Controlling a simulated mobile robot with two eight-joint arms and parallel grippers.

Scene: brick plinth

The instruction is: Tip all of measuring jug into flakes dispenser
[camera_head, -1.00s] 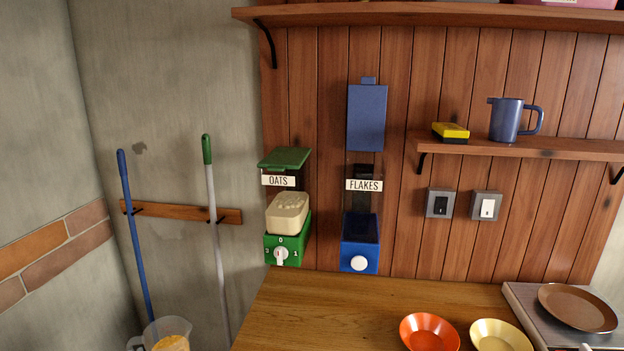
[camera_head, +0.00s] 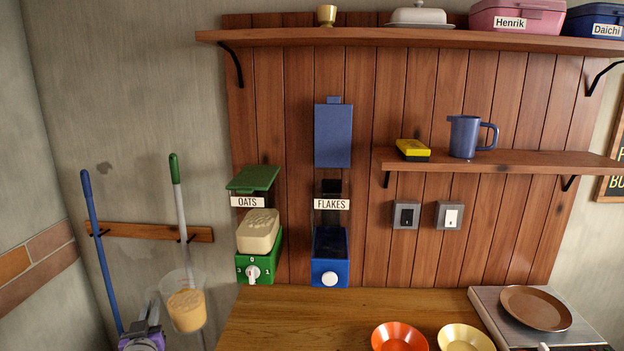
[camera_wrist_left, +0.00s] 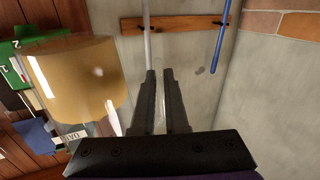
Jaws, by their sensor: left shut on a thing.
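The measuring jug (camera_head: 187,326) is clear, with a yellow-tan filling (camera_head: 186,304). It is roughly upright, left of the wooden counter. My left gripper (camera_head: 152,306) is shut on the jug at its left side; the exact grip is hard to see. In the left wrist view the fingers (camera_wrist_left: 160,74) are close together beside the jug (camera_wrist_left: 78,85). The flakes dispenser (camera_head: 330,273) is blue with a white knob, a clear front and a "FLAKES" label, on the plank wall. Its blue lid (camera_head: 333,137) stands raised. My right gripper is out of view.
The green oats dispenser (camera_head: 260,262), its green lid (camera_head: 254,178) tilted up, hangs between the jug and the flakes dispenser. Blue (camera_head: 103,250) and green-tipped (camera_head: 180,200) handles stand behind. An orange bowl (camera_head: 399,338) and a cream bowl (camera_head: 465,338) sit on the counter (camera_head: 290,315).

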